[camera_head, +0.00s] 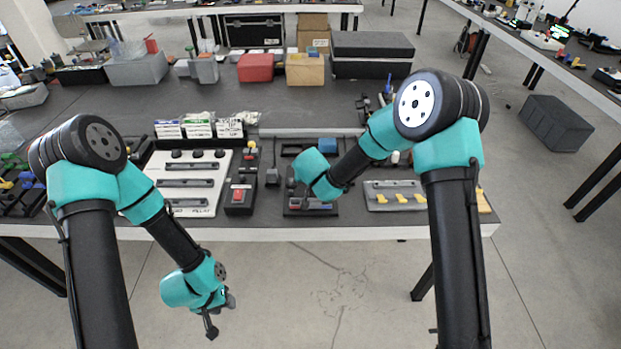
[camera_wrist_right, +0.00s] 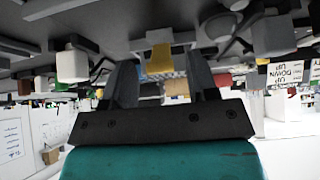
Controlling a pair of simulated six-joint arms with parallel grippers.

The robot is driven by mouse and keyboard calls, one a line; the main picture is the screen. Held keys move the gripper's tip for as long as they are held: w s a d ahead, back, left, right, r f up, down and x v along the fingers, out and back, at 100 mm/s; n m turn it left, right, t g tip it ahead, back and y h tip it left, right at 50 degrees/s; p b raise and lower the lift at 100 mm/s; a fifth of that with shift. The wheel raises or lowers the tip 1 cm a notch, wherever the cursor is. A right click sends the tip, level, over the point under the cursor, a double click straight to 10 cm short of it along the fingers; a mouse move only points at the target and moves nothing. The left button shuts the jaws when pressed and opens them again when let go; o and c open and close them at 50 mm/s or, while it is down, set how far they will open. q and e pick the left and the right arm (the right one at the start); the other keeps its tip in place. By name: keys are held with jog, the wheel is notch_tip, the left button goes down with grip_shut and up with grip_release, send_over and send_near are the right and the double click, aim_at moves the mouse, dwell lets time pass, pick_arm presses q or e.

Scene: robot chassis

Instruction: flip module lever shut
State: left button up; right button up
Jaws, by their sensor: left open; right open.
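A dark module (camera_head: 296,209) with red and blue parts sits at the table's front edge, mostly covered by my right arm. A grey panel (camera_head: 380,205) with several yellow levers (camera_head: 404,197) lies right of it. I cannot tell which part is the task's lever. My right gripper (camera_wrist_right: 162,78) is open in the right wrist view, which looks upside down. A yellow piece (camera_wrist_right: 160,58) shows between its fingers; contact cannot be told. In the head view its fingers are hidden around the dark module. My left gripper (camera_head: 221,313) is open and empty, hanging in front of the table.
A white panel (camera_head: 216,163) with dark bars and knobs lies at the left, beside a black box with a red button (camera_head: 238,196). Labelled boxes (camera_head: 199,128) stand behind it. A red bin (camera_head: 255,68) and a cardboard box (camera_head: 305,70) stand farther back. Floor is clear in front.

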jog(key=v, duration=1.5)
jog(key=shift+s+r, duration=0.2)
